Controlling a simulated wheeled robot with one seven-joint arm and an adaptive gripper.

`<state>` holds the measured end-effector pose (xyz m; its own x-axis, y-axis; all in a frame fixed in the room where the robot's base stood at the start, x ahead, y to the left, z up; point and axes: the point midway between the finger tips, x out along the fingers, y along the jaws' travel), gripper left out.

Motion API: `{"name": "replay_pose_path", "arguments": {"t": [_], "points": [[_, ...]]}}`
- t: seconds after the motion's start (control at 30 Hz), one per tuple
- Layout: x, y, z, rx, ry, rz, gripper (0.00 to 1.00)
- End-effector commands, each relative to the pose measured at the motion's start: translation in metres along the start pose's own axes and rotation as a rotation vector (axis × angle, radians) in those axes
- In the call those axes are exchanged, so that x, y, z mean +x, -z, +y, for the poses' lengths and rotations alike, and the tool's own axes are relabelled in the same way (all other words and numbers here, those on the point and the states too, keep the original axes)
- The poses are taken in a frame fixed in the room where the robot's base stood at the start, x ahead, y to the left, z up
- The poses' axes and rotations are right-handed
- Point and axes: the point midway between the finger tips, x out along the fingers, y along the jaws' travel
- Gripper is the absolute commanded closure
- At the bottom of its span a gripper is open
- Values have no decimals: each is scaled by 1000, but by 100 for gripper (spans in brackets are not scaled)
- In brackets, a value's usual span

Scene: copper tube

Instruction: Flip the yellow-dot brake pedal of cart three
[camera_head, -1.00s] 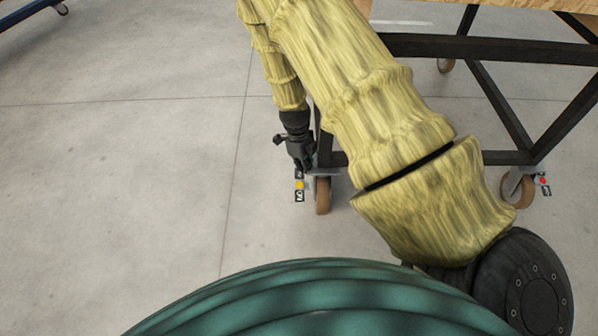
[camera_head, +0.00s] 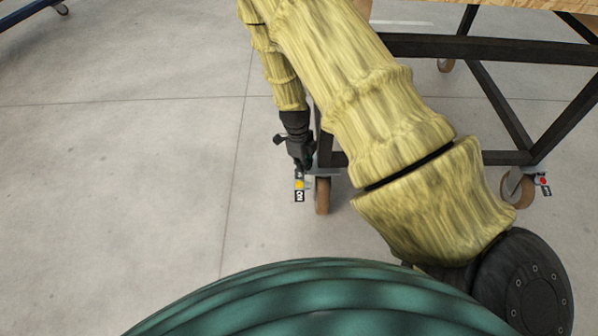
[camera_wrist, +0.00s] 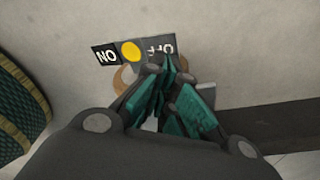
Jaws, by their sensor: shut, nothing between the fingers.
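The yellow-dot brake pedal (camera_head: 299,185) sits at the caster wheel (camera_head: 323,195) on the near left leg of the cart (camera_head: 450,46). In the wrist view the pedal (camera_wrist: 132,51) shows a yellow dot between a black ON end at left and a grey OFF end at right. My gripper (camera_head: 302,168) is shut and empty, pointing down right above the pedal. In the wrist view its fingertips (camera_wrist: 165,66) are together over the OFF end and partly cover it. I cannot tell whether they touch it.
A red-dot pedal (camera_head: 543,181) is on the caster at the right leg of the same cart. Dark frame bars run behind my arm. Another cart with a blue frame (camera_head: 30,10) stands far at the upper left. The floor (camera_head: 130,160) left of the gripper is clear.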

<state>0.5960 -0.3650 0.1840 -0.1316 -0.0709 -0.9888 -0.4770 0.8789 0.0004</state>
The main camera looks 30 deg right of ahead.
Motion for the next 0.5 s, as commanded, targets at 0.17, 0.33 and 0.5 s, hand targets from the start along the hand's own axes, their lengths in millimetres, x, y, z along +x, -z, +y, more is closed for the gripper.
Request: {"name": "replay_pose_path", "arguments": {"t": [0.17,0.33,0.5], "points": [[1,0,0,0,0,0,100],[3,0,0,0,0,0,100],[5,-1,0,0,0,0,100]]}}
